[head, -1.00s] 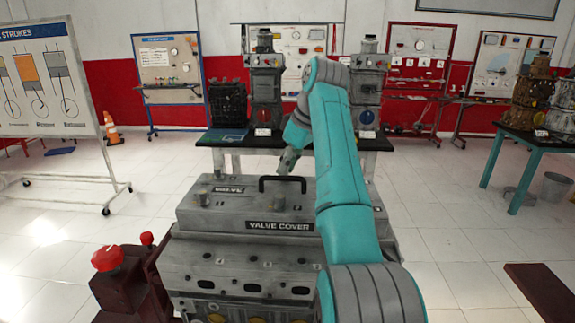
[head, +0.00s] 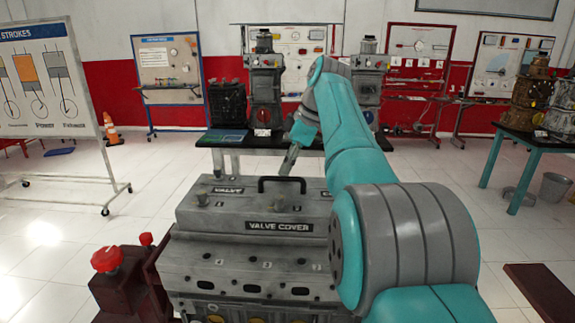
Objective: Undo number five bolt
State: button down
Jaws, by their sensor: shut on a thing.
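The grey valve cover (head: 237,221), lettered "VALVE COVER", sits on the engine block in front of me with a black handle (head: 282,180) on top. Bolt heads and small markings show on its top and along the front ledge (head: 235,264), but I cannot read which is number five. My teal arm reaches over the engine's right side and hides part of the cover. My gripper (head: 289,160) is small and far off, above the cover's back edge near the handle. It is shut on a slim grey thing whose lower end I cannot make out.
A dark bench (head: 230,140) with engine models stands behind the engine. A red knob (head: 106,259) stands at the front left, a chart board (head: 45,90) at the left, and a teal table (head: 535,150) at the right. The floor between is clear.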

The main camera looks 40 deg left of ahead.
jog(key=c, duration=1.1)
grip_release()
jog(key=shift+o, duration=0.2)
jog(key=shift+r, duration=0.1)
jog(key=shift+w+d+r, duration=0.1)
jog(key=shift+d+r, duration=0.15)
jog(key=shift+r, duration=0.15)
jog(key=w+d, duration=0.1)
jog(key=d, duration=0.2)
jog(key=w+d, duration=0.2)
jog(key=d, duration=0.2)
jog(key=w+d, duration=0.2)
jog(key=d, duration=0.1)
jog(key=shift+w+d, duration=0.15)
jog(key=shift+d, duration=0.25)
